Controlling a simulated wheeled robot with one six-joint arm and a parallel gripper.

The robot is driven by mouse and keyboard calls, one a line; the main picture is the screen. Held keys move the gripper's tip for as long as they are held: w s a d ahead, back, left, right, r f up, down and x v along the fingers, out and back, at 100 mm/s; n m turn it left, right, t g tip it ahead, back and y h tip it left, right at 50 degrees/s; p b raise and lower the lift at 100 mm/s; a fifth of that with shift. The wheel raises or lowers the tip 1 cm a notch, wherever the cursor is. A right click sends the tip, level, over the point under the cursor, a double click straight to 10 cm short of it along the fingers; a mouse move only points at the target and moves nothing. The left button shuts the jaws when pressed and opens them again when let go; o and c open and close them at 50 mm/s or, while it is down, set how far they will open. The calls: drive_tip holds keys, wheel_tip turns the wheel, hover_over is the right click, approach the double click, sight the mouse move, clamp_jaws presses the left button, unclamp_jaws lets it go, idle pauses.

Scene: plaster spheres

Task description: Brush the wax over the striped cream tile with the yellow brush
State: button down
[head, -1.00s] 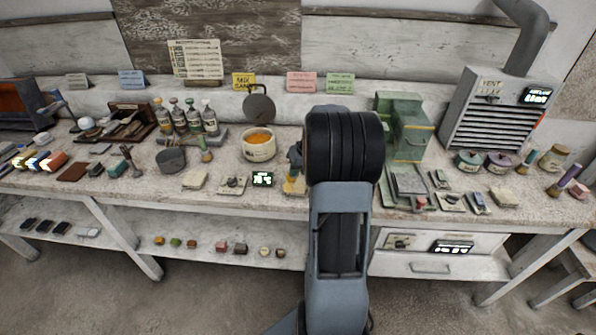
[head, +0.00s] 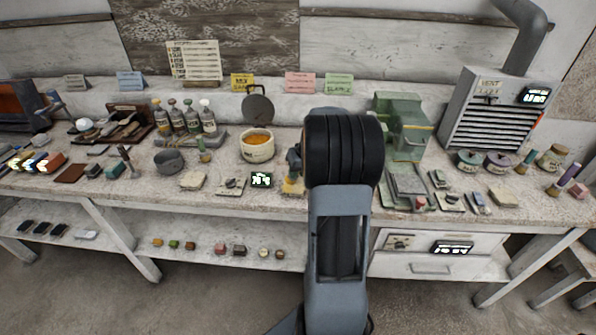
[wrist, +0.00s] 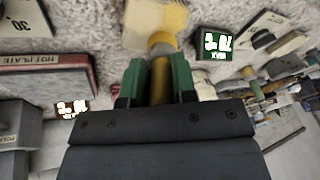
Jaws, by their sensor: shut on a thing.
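My gripper (wrist: 160,82) is shut on the yellow brush (wrist: 158,90), with a green pad on each side of its handle. The brush's head end points at a pale cream tile (wrist: 140,25) with yellow over its right part. The brush end appears to be at this tile; exact contact is unclear, and I cannot make out stripes. In the head view the tile (head: 292,187) lies near the front of the bench, and my gripper (head: 294,165) is just above it, partly hidden by my arm. A cream pot of amber wax (head: 257,147) stands behind and to the left.
A small lit display (head: 261,180) stands just left of the tile; it also shows in the wrist view (wrist: 214,43). Other small tiles (head: 193,181) lie farther left. A green machine (head: 408,140) stands to the right. A hot plate (wrist: 45,78) shows in the wrist view.

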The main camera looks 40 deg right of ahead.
drive_tip(key=shift+s+a+b, duration=0.45)
drive_tip(key=shift+s+a, duration=0.15)
drive_tip(key=shift+w+d, duration=0.1)
drive_tip(key=shift+w+d+p, duration=0.3)
drive_tip(key=shift+w+d, duration=0.9)
drive_tip(key=shift+w, duration=0.05)
drive_tip(key=shift+s+a+b, duration=0.85)
drive_tip(key=shift+s+a, duration=0.45)
drive_tip(key=shift+s, duration=0.05)
drive_tip(key=shift+w+d+p, duration=0.4)
drive_tip(key=shift+w+d, duration=0.9)
drive_tip(key=shift+w, duration=0.05)
drive_tip(key=shift+s+a+r, duration=0.65)
drive_tip(key=shift+s+r, duration=0.05)
